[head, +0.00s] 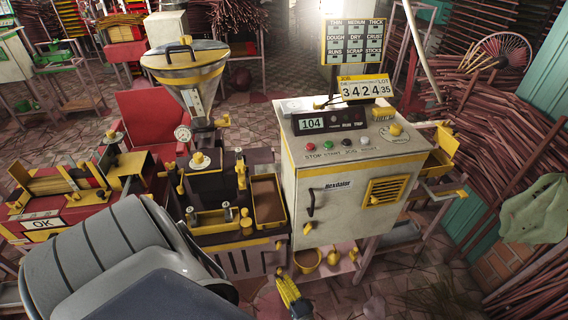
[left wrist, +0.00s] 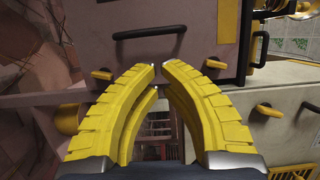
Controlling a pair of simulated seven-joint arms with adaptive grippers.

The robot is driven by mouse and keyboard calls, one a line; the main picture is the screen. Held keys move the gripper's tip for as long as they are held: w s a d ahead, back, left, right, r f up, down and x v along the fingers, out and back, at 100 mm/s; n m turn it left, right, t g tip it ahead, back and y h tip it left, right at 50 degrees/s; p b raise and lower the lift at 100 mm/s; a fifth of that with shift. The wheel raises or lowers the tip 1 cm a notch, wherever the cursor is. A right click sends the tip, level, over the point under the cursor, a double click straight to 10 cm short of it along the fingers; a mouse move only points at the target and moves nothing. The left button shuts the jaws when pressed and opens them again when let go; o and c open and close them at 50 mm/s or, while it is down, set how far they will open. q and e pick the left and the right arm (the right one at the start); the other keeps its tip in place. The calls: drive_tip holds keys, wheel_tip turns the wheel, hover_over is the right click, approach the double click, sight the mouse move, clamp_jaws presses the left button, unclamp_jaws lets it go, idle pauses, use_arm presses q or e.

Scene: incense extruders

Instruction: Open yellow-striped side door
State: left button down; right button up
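The cream cabinet (head: 330,178) with yellow edge strips stands right of centre in the head view. Its front has a black handle (head: 311,204) and a yellow vent (head: 384,191). My left gripper (head: 289,292) is low in front of the cabinet. In the wrist view its yellow fingertips (left wrist: 160,65) nearly meet, apart from the handle, with nothing between them. My right gripper is not in view.
Yellow knobs (left wrist: 215,63) stick out close to my fingers. A dark extruder bench (head: 210,195) stands left of the cabinet. A yellow bucket (head: 306,260) is on the shelf below. Stick piles (head: 510,140) fill the right. Floor in front of the cabinet looks free.

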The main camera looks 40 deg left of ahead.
sight(269, 256)
use_arm(q)
drive_tip(key=x, duration=0.9)
drive_tip(key=shift+a+f, duration=0.1)
drive_tip(key=shift+a, duration=0.05)
